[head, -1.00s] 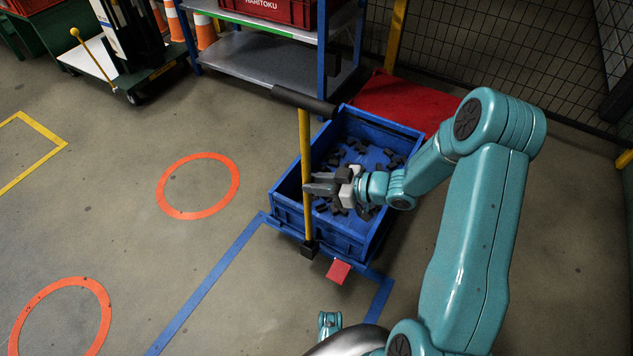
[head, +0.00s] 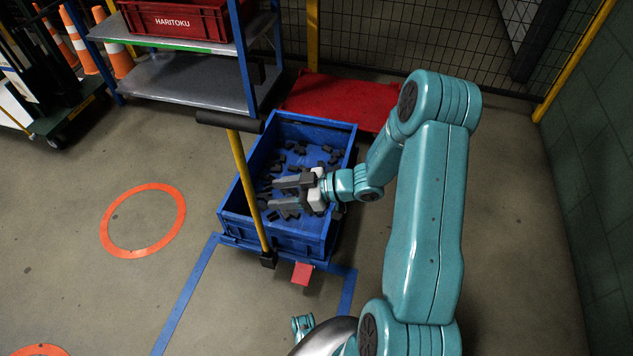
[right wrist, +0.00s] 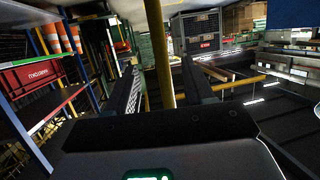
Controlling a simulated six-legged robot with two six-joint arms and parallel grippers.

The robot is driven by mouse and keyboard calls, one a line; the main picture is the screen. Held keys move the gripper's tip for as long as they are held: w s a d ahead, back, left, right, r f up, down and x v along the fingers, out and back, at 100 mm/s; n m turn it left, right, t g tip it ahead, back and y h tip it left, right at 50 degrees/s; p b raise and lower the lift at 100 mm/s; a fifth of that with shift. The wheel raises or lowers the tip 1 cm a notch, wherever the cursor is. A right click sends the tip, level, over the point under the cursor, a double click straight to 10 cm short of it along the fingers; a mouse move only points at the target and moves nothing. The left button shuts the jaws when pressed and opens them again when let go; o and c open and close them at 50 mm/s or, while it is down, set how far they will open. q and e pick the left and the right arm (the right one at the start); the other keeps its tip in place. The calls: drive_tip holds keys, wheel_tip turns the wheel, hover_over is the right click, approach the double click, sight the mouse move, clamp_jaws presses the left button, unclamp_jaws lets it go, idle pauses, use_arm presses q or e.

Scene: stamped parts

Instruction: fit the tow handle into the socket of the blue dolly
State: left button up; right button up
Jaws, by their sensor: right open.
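The tow handle is a yellow pole (head: 244,175) with a black crossbar (head: 229,122) on top. It leans slightly, and its lower end meets the black socket (head: 268,260) on the near edge of the blue dolly (head: 232,241). How deep it sits cannot be told. My right gripper (head: 272,193) is open, its two dark fingers pointing left at the pole, with a small gap between fingertips and pole in the head view. In the right wrist view the yellow pole (right wrist: 163,55) stands upright between the open fingers, apparently just beyond them. My left gripper is not in view.
A blue crate (head: 228,222) with several dark parts sits on the dolly. Open floor with an orange ring (head: 143,220) is left.

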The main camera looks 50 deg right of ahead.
drive_tip(key=p+v, duration=0.2)
drive_tip(key=v, duration=0.8)
drive_tip(key=shift+s+d+p, duration=0.2)
drive_tip(key=shift+s+p, duration=0.1)
drive_tip(key=shift+p, duration=0.1)
drive_tip(key=shift+r, duration=0.15)
